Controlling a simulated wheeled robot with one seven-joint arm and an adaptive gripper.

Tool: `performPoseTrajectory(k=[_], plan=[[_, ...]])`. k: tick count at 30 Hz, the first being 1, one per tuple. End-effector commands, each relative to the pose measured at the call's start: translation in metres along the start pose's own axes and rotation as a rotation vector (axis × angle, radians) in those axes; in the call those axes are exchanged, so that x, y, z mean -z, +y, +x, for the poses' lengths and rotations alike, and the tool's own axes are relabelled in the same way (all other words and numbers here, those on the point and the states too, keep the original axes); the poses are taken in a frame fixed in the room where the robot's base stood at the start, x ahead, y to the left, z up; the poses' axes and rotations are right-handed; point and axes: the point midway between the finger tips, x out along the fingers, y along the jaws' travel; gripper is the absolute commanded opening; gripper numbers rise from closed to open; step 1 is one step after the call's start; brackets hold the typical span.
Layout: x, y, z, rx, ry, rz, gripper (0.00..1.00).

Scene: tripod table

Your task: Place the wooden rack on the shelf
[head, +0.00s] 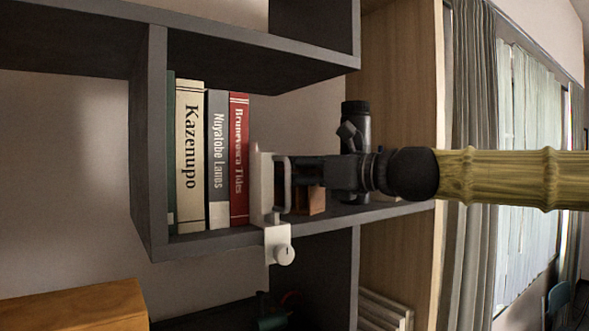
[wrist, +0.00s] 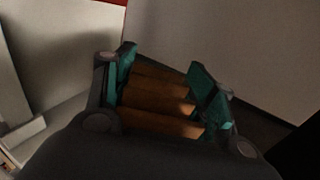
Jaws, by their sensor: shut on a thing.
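The wooden rack (wrist: 158,98) shows in the wrist view as brown slats between the teal pads of my gripper (wrist: 164,84), which is shut on it. In the head view my gripper (head: 284,185) reaches in from the right, and a small brown part of the rack (head: 313,200) shows below and behind it. The rack is inside the book compartment of the dark grey shelf (head: 200,243), low over its board. The gripper hides most of the rack, so I cannot tell whether it touches the board.
Several upright books (head: 217,160) stand left of my gripper. A pale bracket with a knob (head: 280,246) sits at the board's front edge, close to the gripper. A dark upright cylinder (head: 356,115) is behind my wrist. An orange-brown box (head: 80,308) is at lower left.

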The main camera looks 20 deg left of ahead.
Motion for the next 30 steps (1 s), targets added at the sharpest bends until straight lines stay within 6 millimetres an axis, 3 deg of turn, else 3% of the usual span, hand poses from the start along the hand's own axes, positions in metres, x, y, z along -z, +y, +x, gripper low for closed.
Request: performPoseTrajectory(k=[4, 5, 9, 21, 30], plan=[[0.002, 0.000, 0.000, 0.000, 0.000, 0.000, 0.23], [0.002, 0.000, 0.000, 0.000, 0.000, 0.000, 0.56], [0.002, 0.000, 0.000, 0.000, 0.000, 0.000, 0.81], [-0.001, 0.000, 0.000, 0.000, 0.000, 0.000, 0.81], [0.001, 0.000, -0.036, 0.001, -0.001, -0.002, 0.81]])
